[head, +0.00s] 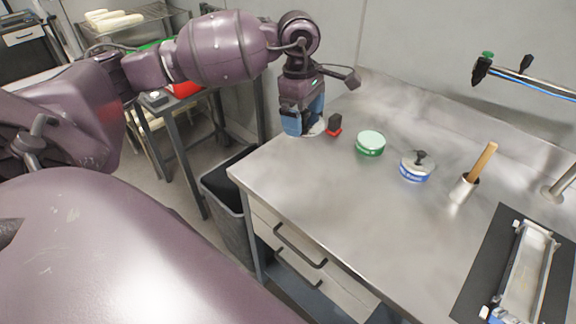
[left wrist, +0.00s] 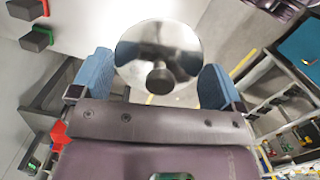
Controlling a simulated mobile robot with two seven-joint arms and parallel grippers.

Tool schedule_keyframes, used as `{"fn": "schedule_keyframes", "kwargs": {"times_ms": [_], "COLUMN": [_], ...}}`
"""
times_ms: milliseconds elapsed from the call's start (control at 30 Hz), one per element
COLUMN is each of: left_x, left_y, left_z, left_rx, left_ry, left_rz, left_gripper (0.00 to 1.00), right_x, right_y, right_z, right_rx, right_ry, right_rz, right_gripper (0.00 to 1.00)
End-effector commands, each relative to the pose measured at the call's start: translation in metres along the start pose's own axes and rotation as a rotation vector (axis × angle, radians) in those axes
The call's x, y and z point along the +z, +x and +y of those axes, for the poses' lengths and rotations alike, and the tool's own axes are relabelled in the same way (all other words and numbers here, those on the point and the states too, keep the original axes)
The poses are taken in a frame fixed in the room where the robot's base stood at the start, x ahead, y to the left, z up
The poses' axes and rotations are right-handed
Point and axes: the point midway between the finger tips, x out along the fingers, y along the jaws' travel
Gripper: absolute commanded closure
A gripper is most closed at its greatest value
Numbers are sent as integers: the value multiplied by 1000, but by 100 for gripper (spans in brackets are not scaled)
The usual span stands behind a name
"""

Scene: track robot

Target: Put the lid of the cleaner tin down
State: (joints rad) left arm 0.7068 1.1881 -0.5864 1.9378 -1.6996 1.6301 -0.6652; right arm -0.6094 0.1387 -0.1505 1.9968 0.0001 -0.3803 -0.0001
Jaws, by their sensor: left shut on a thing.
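My left gripper (head: 304,119) is over the back left corner of the steel bench, pointing down. It is shut on a round, shiny metal lid with a dark knob, which shows between the blue fingers in the left wrist view (left wrist: 158,45). In the head view only a pale sliver of the lid (head: 317,128) shows beside the fingers. I cannot tell whether it touches the bench. A green tin (head: 370,144) with a pale top stands to the right. A blue-and-white tin (head: 415,170) with a dark knob on top stands further right. My right gripper is not in view.
A black block with a red base (head: 334,124) stands close beside the gripper. A cup with a wooden handle (head: 463,188) and a black mat with a metal tray (head: 480,262) are at right. The bench's front left is clear. A grey bin (head: 232,215) stands below its left edge.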

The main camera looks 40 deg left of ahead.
Motion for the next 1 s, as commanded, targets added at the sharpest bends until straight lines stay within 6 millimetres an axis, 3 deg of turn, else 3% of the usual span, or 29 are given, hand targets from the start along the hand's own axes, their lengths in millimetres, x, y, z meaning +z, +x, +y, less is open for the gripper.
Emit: {"fn": "schedule_keyframes", "kwargs": {"times_ms": [167,800,1000], "left_x": [4,-12,-14], "left_y": [11,140,156], "left_z": [1,0,1], "left_rx": [-6,-6,-4], "left_ry": [8,7,7], "left_rz": [0,-1,1], "left_gripper": [29,29,29], "right_x": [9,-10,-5], "right_y": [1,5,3], "right_z": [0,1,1], "right_rx": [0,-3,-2], "right_ry": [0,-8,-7], "right_rz": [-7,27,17], "right_gripper": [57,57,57]}}
